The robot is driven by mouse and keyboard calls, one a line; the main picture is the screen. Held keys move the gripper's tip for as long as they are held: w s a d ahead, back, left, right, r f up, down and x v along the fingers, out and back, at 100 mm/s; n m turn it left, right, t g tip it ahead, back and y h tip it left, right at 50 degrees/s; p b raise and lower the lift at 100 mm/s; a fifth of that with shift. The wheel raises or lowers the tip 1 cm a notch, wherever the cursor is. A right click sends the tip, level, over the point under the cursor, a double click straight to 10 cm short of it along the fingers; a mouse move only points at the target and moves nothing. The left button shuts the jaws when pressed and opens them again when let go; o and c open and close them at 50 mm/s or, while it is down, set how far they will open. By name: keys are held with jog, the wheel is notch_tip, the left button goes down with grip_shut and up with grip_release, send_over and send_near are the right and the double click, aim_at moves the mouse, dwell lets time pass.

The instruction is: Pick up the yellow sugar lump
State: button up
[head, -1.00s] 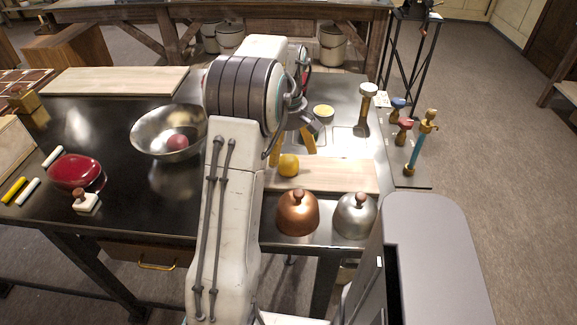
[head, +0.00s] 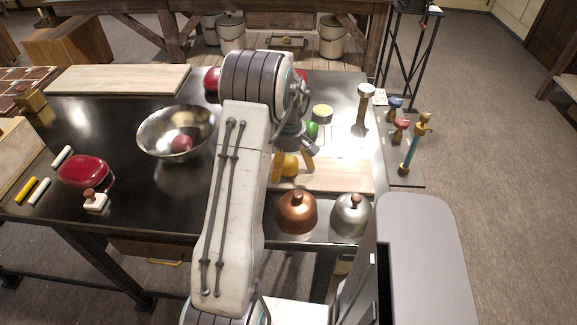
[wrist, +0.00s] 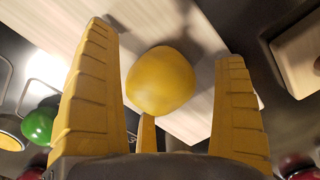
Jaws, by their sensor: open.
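The yellow sugar lump (head: 290,166) is a rounded yellow piece on a pale wooden board (head: 340,176) at the right of the dark table. My gripper (head: 294,160) is over it with its yellow fingers pointing down around it, and partly hides it. In the wrist view the lump (wrist: 160,80) shows between the spread fingers of my gripper (wrist: 166,48), with gaps visible on both sides. The gripper is open and holds nothing. Whether a finger touches the lump cannot be told.
A copper dome (head: 297,212) and a silver dome (head: 350,214) stand in front of the board. A green ball (head: 312,130) and a yellow-topped bowl (head: 322,112) are behind. A metal bowl (head: 150,148) holding a red ball (head: 182,144) is left of my arm.

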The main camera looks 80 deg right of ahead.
aim_at(290, 158)
jog(key=shift+c, duration=0.4)
jog(key=c, duration=1.3)
jog(key=shift+r+b, duration=0.15)
jog(key=shift+b, duration=0.15)
jog(key=r+b, duration=0.2)
jog(key=shift+d+b, duration=0.1)
jog(key=shift+b, duration=0.3)
jog(key=shift+s+d+r+b, duration=0.1)
jog(key=shift+r+b, duration=0.25)
jog(key=shift+r, duration=0.15)
jog(key=shift+s+d+r+b, duration=0.1)
jog(key=shift+r+b, duration=0.2)
jog(key=shift+r, duration=0.15)
jog(key=shift+s+d+r+p, duration=0.75)
jog(key=shift+s+d+r, duration=0.95)
jog(key=shift+s+d, duration=0.25)
jog(key=shift+s+d+r+p, duration=0.75)
jog(key=shift+s+d+r, duration=0.95)
jog(key=shift+d, duration=0.3)
